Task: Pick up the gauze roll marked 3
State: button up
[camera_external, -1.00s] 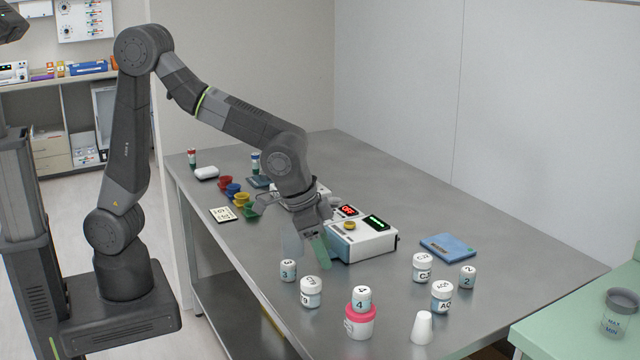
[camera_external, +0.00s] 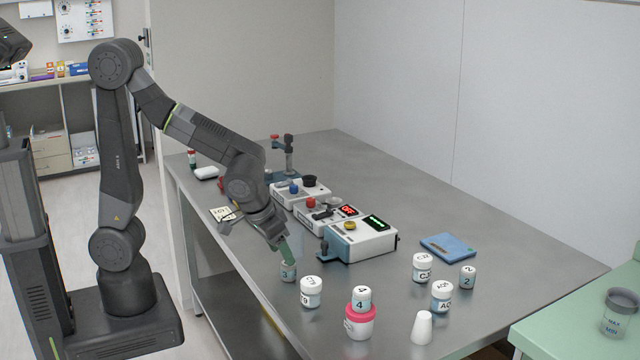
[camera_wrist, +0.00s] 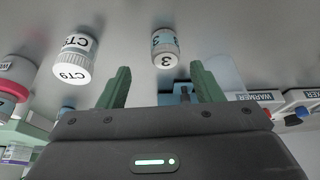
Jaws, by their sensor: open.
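The gauze roll marked 3 (camera_external: 288,273) is a small white cylinder with a pale blue band, standing upright on the steel table. In the wrist view, the roll (camera_wrist: 165,45) shows its 3 just beyond the gap between the two green fingertips, a little right of the gap's middle. My gripper (camera_external: 287,254) is open and empty, tilted down close to the roll from behind. It also shows in the wrist view (camera_wrist: 162,80). In the external view its fingers partly cover the roll's top. Touching or apart, I cannot tell.
A white CT9 jar (camera_external: 311,292) stands close by. Roll 4 (camera_external: 361,299) sits on a pink-lidded jar (camera_external: 359,322). Roll 2 (camera_external: 467,277) and more jars stand farther right. A warmer box (camera_external: 360,240) is behind.

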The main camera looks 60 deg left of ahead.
aim_at(288, 271)
jog(key=shift+a+x, duration=0.2)
jog(key=shift+x, duration=1.3)
jog(key=shift+a+x, duration=0.2)
jog(key=shift+x, duration=1.3)
jog(key=shift+w, duration=0.1)
jog(key=c, duration=1.1)
